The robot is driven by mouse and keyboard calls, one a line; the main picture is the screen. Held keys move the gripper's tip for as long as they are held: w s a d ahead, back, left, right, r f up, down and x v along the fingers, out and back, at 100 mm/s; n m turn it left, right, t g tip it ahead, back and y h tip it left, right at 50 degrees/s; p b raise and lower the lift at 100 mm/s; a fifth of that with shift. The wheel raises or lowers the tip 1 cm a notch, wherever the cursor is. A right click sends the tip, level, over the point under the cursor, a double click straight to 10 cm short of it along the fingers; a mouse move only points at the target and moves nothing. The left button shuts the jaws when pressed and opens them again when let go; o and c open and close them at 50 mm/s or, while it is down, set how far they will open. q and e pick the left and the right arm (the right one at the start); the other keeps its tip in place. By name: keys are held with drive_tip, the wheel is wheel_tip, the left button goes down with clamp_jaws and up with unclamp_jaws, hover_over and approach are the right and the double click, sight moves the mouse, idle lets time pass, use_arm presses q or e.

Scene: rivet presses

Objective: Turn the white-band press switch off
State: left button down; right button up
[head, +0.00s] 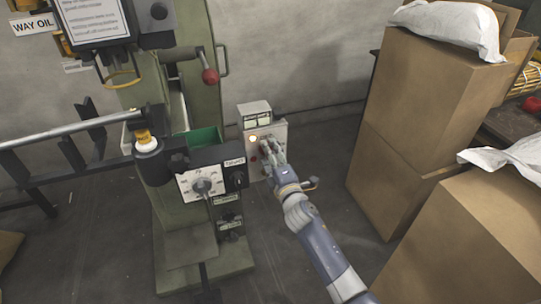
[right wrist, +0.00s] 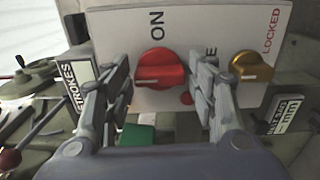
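The press switch is a red knob (right wrist: 160,73) on a white panel (right wrist: 205,20) with the word ON beside it, in the right wrist view. The knob's raised bar lies roughly across that picture. My right gripper (right wrist: 160,80) is open, with one finger on each side of the knob and visible gaps between. In the head view my right gripper (head: 268,152) is at the front of the control box (head: 257,118) and hides part of its panel. The green press (head: 203,90) stands left of the box. A yellow-and-white piece (head: 144,138) sits on it. My left gripper is not in view.
A gold knob (right wrist: 253,67) beside the word LOCKED is close to my right gripper's right finger. The press has a red-ball lever (head: 210,76) and a grey dial (head: 203,186). Cardboard boxes (head: 415,110) stand at the right. Floor between is clear.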

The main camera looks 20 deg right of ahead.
idle(0.3)
drive_tip(key=shift+s, duration=0.15)
drive_tip(key=s, duration=1.1)
drive_tip(key=shift+s+d, duration=0.2)
drive_tip(key=shift+s, duration=0.2)
